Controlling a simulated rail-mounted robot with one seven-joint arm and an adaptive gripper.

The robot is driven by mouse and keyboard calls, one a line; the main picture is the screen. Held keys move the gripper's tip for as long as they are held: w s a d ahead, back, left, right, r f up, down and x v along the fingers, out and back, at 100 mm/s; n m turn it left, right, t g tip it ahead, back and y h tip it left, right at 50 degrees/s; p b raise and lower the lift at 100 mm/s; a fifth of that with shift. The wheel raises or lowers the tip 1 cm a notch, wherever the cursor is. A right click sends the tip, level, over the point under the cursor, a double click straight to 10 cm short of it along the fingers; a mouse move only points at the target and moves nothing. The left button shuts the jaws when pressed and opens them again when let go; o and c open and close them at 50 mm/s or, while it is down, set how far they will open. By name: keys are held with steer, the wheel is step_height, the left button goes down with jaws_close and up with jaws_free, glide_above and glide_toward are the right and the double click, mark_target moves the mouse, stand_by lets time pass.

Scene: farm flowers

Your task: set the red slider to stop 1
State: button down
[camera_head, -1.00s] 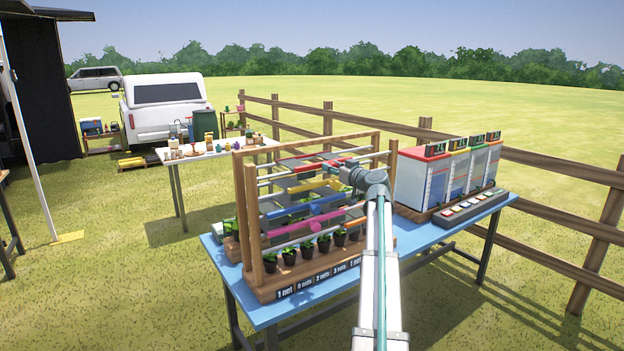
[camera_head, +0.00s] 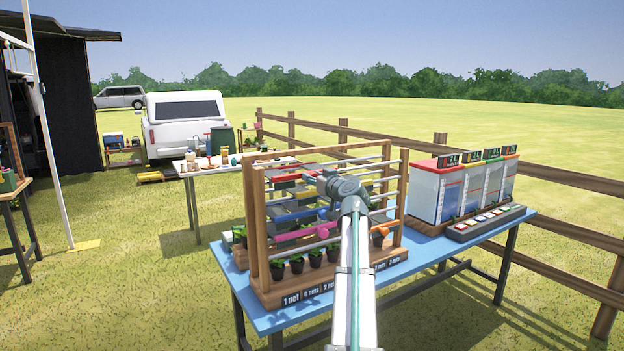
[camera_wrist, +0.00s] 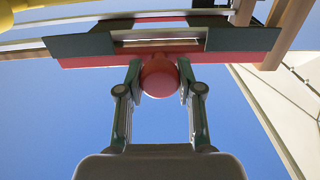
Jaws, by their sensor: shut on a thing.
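The red slider (camera_head: 286,184) sits on the top rail of the wooden frame (camera_head: 252,215), towards its left side. In the wrist view the red slider (camera_wrist: 85,62) is a red bar with dark plates and a round red knob (camera_wrist: 160,80). My gripper (camera_wrist: 160,68) has one finger on each side of this knob and is shut on it. In the head view my wrist covers the middle of the rails. Dark label plates (camera_head: 300,297) along the frame's base read "1 net" and other net counts; my arm hides part of the row.
Lower rails carry other sliders, including a pink one (camera_head: 300,233). Several potted plants (camera_head: 297,263) stand along the base. Colour-topped cabinets (camera_head: 430,190) stand at right on the blue table (camera_head: 262,318). A wooden fence (camera_head: 555,178) runs behind.

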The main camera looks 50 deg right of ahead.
steer(key=c, duration=0.7)
jaws_free()
steer(key=shift+w+a, duration=0.1)
steer(key=shift+a, duration=0.25)
steer(key=shift+c, duration=0.2)
steer(key=shift+d, duration=0.1)
steer(key=v, duration=1.2)
